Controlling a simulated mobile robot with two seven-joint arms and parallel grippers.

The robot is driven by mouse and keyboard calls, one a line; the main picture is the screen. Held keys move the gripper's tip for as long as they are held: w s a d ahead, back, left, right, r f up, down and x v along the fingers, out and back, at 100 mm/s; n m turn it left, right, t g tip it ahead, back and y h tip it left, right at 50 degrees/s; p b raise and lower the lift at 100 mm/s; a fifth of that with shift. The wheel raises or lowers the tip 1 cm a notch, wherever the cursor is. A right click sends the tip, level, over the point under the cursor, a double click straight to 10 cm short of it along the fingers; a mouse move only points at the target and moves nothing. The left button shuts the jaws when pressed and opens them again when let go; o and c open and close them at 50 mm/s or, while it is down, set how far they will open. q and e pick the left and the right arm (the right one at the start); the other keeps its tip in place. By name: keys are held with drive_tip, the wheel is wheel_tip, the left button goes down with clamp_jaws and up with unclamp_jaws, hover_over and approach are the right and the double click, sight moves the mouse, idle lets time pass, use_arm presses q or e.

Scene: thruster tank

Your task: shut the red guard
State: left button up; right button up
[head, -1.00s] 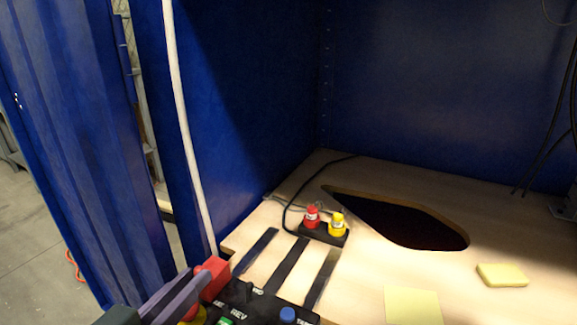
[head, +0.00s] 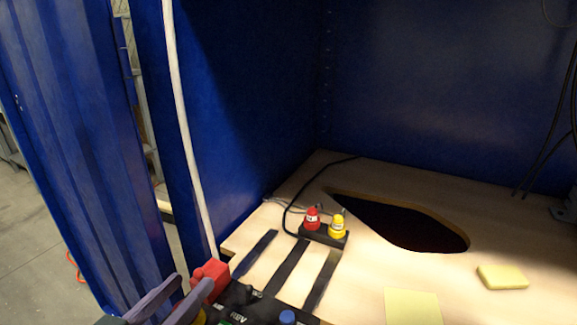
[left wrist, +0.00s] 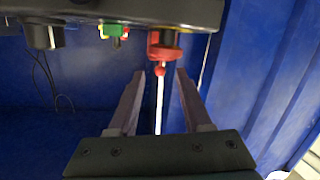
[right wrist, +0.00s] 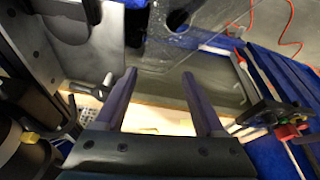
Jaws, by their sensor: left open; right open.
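The red guard (head: 209,274) is at the left end of the black control box (head: 245,298), at the bottom of the head view. It stands up from the box, but I cannot tell its exact angle. My left gripper (head: 193,282) is open, with its fingertips close beside the guard. Contact is not clear. My right gripper (right wrist: 159,76) is open and empty, away from the guard.
A red and a yellow plug (head: 337,226) stand on a black strip behind the control box. A dark hole (head: 400,222) opens in the wooden board (head: 280,195). A yellow sponge (head: 502,276) and a yellow note (head: 412,306) lie at right. Blue walls enclose the board.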

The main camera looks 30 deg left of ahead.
drive_tip(key=shift+a+r+p, duration=0.1)
drive_tip(key=shift+r+p, duration=0.25)
drive_tip(key=shift+r, duration=0.1)
use_arm(q)
drive_tip(key=v, duration=0.8)
drive_tip(key=shift+s, duration=0.3)
drive_tip(key=shift+d+r, duration=0.1)
drive_tip(key=w+d+r+m+g+h+p, duration=0.55)
drive_tip(key=d+r+p, duration=0.35)
drive_tip(key=r+p, duration=0.25)
drive_tip(key=s+a+r+m+g+y+p, duration=0.1)
drive_tip(key=s+a+r+g+y+p, duration=0.1)
drive_tip(key=s+r+g+p, duration=0.65)
wheel_tip(320, 180, up, 40)
drive_tip(key=t+p, duration=0.2)
drive_tip(key=p, duration=3.5)
drive_tip(key=shift+w+a+f, duration=0.2)
drive_tip(key=shift+w, duration=0.15)
use_arm(e)
wheel_tip(320, 180, up, 58)
drive_tip(key=shift+f, duration=0.2)
